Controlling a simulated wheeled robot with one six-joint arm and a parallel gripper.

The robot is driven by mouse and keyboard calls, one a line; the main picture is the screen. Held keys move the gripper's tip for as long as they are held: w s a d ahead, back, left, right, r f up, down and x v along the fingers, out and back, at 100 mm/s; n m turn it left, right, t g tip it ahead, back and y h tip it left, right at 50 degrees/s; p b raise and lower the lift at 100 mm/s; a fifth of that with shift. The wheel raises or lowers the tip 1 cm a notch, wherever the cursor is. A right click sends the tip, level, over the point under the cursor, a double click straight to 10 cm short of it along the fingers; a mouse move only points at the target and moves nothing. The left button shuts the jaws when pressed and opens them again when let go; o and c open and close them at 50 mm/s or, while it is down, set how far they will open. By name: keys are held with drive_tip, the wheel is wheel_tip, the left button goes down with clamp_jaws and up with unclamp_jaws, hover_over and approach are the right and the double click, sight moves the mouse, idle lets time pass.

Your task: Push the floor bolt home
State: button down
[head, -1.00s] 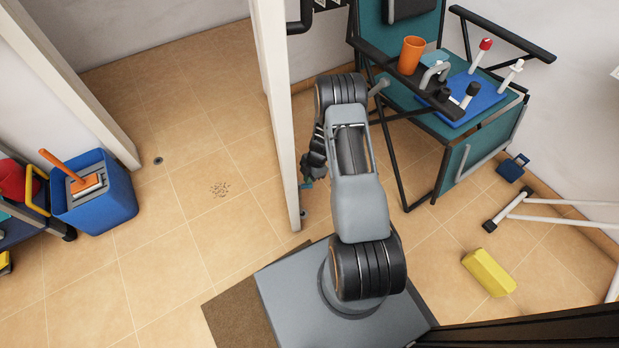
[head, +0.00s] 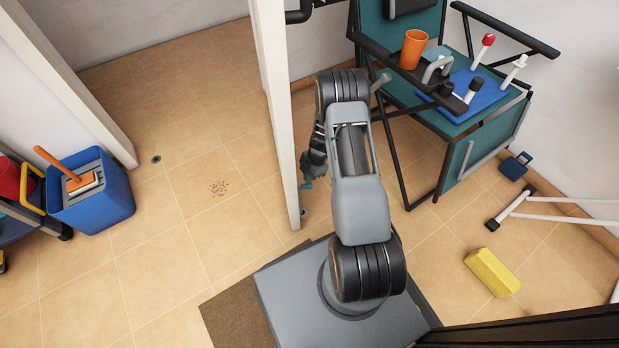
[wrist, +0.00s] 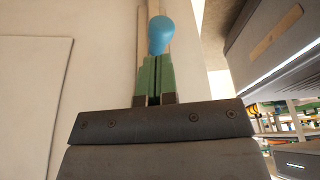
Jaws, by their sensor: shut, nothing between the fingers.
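The white door (head: 273,110) stands ajar, seen nearly edge-on left of my arm in the head view. A small grey metal fitting (head: 304,212), seemingly the bolt's lower end, shows low on the door. A blue rounded knob (wrist: 160,36) shows in the wrist view, just beyond the fingertips and against a pale strip on the door. My gripper (wrist: 156,62) has green fingers shut together, with nothing between them. Its tips overlap the knob's lower edge in view; I cannot tell whether they touch. In the head view my gripper (head: 307,180) points down beside the door, partly hidden by my arm.
A dark round floor socket or drain (head: 156,159) and a speckled patch (head: 219,188) lie left of the door. A blue bucket (head: 92,205) stands farther left. A teal folding chair (head: 468,160) stands right of my arm; a yellow block (head: 492,272) lies nearby. Left-hand floor is mostly clear.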

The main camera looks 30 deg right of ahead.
drive_tip(key=p+v, duration=0.3)
drive_tip(key=v, duration=0.8)
drive_tip(key=shift+a+r+p, duration=0.15)
drive_tip(key=shift+r+p, duration=0.2)
drive_tip(key=shift+r, duration=0.15)
